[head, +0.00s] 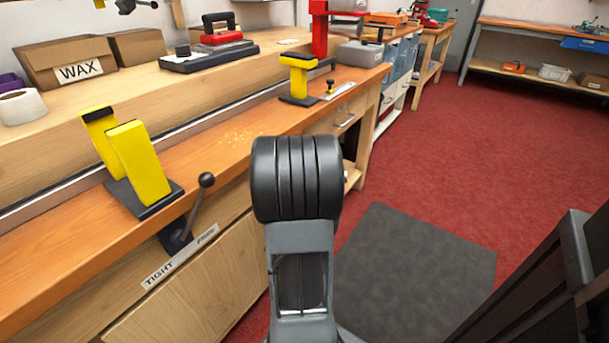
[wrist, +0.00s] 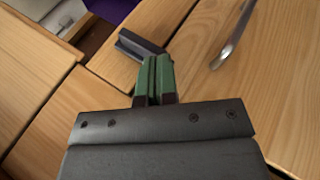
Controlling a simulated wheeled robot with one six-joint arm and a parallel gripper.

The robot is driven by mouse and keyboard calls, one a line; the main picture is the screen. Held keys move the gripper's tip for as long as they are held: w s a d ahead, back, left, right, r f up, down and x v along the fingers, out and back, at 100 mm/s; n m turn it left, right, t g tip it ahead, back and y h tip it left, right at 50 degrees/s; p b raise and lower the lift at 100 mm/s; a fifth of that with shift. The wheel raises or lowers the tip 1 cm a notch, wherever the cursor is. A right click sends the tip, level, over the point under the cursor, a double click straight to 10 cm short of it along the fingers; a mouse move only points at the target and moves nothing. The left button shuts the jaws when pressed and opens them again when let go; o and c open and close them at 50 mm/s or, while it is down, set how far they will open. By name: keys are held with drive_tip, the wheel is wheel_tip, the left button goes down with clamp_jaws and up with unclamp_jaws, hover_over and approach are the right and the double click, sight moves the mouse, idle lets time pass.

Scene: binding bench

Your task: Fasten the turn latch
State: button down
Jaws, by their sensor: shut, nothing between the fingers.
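In the wrist view, a short dark bar (wrist: 136,45), which looks like the turn latch, lies on a wooden front close to a seam between panels. It sits at a slant. My gripper (wrist: 160,60) has its green fingers shut together with nothing between them. The fingertips are at the right end of the bar and overlap it in the picture; I cannot tell whether they touch it. In the head view my own arm fills the middle, and my gripper and the bar are hidden.
A metal handle (wrist: 233,36) is right of the fingers. An open space with something purple (wrist: 108,9) shows at top left. In the head view a black-knobbed lever (head: 204,188) stands by a TIGHT label (head: 168,270) on the bench front. Red floor (head: 430,170) is clear at right.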

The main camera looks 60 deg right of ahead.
drive_tip(key=a+f+p+v, duration=0.1)
drive_tip(key=p+v, duration=0.3)
drive_tip(key=v, duration=0.8)
drive_tip(key=shift+w+a+p, duration=0.3)
drive_tip(key=shift+w+a, duration=0.05)
drive_tip(key=shift+a, duration=0.25)
